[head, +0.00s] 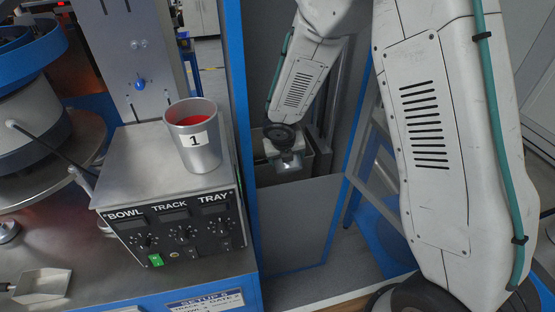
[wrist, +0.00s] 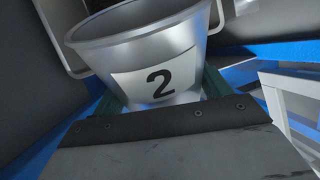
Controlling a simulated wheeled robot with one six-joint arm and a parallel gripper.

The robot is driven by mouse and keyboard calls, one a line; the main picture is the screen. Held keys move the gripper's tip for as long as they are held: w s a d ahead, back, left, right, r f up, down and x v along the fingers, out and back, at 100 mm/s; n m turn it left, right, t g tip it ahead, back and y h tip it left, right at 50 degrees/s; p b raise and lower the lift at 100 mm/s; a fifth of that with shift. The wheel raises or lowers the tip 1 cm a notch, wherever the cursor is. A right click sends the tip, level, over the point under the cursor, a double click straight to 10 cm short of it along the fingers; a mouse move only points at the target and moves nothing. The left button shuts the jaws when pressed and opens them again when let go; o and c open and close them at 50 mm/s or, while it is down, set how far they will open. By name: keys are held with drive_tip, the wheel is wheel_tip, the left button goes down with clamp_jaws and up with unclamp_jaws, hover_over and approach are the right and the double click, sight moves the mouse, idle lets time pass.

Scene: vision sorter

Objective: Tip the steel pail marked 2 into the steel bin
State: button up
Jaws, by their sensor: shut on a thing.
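The steel pail marked 2 (wrist: 140,55) fills the upper middle of the wrist view, its label facing the camera and its rim toward the top of the picture. My gripper (wrist: 160,96) is shut on it, with a finger at each side of its lower body. In the head view my gripper (head: 284,152) is far off, at the opening of a grey metal bin (head: 318,160), which looks like the steel bin. The pail is mostly hidden there by my wrist, so its exact tilt is unclear. The pail's contents do not show.
A steel pail marked 1 (head: 196,143), with red contents, stands on the control box (head: 180,210) to the left. A blue post (head: 240,130) rises between that box and the bin. A blue and grey frame (head: 372,170) stands right of the bin.

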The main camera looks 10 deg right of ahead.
sight(290, 171)
drive_tip(key=shift+f+t+b, duration=0.5)
drive_tip(key=shift+t+b, duration=0.05)
drive_tip(key=shift+t, duration=0.05)
drive_tip(key=shift+r+t+b, duration=0.1)
drive_tip(key=shift+t+b, duration=0.45)
drive_tip(key=shift+t, duration=0.45)
drive_tip(key=shift+s+a+t, duration=0.1)
drive_tip(key=shift+s+t, duration=0.05)
drive_tip(key=shift+t, duration=0.65)
drive_tip(key=shift+s+f+m+t+b, duration=0.3)
drive_tip(key=shift+s+f+t+b, duration=0.25)
drive_tip(key=shift+t, duration=0.25)
drive_tip(key=shift+s+r+t, duration=0.2)
drive_tip(key=shift+s+t, duration=0.05)
drive_tip(key=shift+t, duration=0.45)
drive_tip(key=shift+s+f+t+h+b, duration=0.35)
drive_tip(key=shift+f+t+b, duration=0.25)
drive_tip(key=shift+t, duration=0.4)
drive_tip(key=shift+s+r+m+t+b, duration=0.25)
drive_tip(key=shift+r+m+t+b, duration=0.15)
drive_tip(key=shift+t, duration=0.6)
drive_tip(key=shift+s, duration=0.1)
